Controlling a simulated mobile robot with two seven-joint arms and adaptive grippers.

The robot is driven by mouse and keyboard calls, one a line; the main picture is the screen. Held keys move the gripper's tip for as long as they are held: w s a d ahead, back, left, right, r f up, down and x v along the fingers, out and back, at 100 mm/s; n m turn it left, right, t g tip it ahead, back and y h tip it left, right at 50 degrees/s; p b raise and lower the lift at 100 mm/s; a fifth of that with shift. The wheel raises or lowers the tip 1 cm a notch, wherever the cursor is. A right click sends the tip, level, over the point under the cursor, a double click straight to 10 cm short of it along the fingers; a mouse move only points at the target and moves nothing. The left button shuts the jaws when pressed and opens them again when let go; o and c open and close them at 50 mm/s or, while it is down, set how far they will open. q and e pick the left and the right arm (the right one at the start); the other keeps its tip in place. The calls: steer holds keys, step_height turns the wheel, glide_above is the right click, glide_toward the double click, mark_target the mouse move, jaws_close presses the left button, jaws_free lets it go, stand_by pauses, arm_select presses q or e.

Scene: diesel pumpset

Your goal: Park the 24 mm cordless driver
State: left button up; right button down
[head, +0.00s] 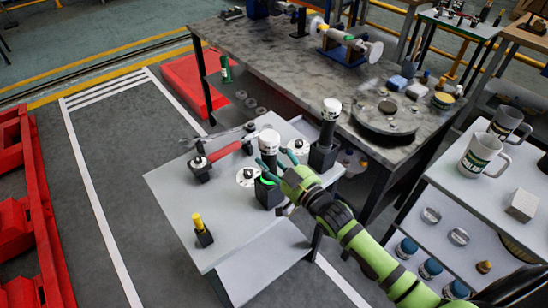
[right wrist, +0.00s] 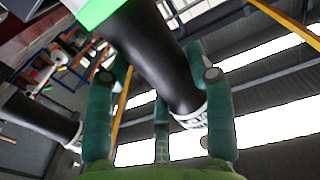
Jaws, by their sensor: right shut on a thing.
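A black cordless driver (head: 269,160) with a white top stands upright on the white table, with a bright green band near its black foot. My right gripper (head: 281,171) is shut on this driver. In the right wrist view the teal fingers close around its black body (right wrist: 150,55), and the green band shows at upper left. A second black, white-topped driver (head: 328,127) stands upright in a black block behind and to the right. It also shows in the right wrist view (right wrist: 40,118). I cannot read which one is 24 mm. My left gripper is not in view.
The white table (head: 165,195) also holds a red-handled tool (head: 225,154), a white disc (head: 248,177) and a yellow-topped piece (head: 199,224) in a black block. A grey workbench (head: 270,65) stands behind. A shelf with mugs (head: 483,157) stands at right. The table's front left is clear.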

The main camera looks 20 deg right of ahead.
steer(key=shift+c, duration=1.8)
jaws_free()
steer(key=shift+s+f, duration=0.1)
steer(key=shift+f, duration=0.1)
steer(key=shift+r, duration=0.15)
